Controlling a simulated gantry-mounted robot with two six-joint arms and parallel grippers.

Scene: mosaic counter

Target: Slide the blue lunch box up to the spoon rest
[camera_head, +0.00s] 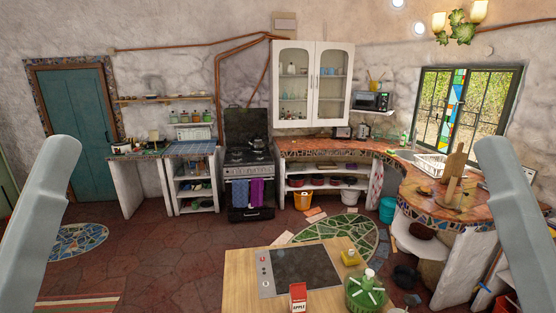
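I cannot make out a blue lunch box or a spoon rest in the head view. A small yellow object (350,258) lies on the right part of the wooden table (239,283) at the bottom; it is too small to identify. Pale grey links of my two arms rise at the left and right edges of the view. Neither gripper's fingers show.
The table bears a dark cooktop panel (300,268), a red and white apple carton (298,297) at its front and a green basket (368,292) with a bottle at its right. Bare wood shows left of the panel. A mosaic counter (440,205) stands behind right.

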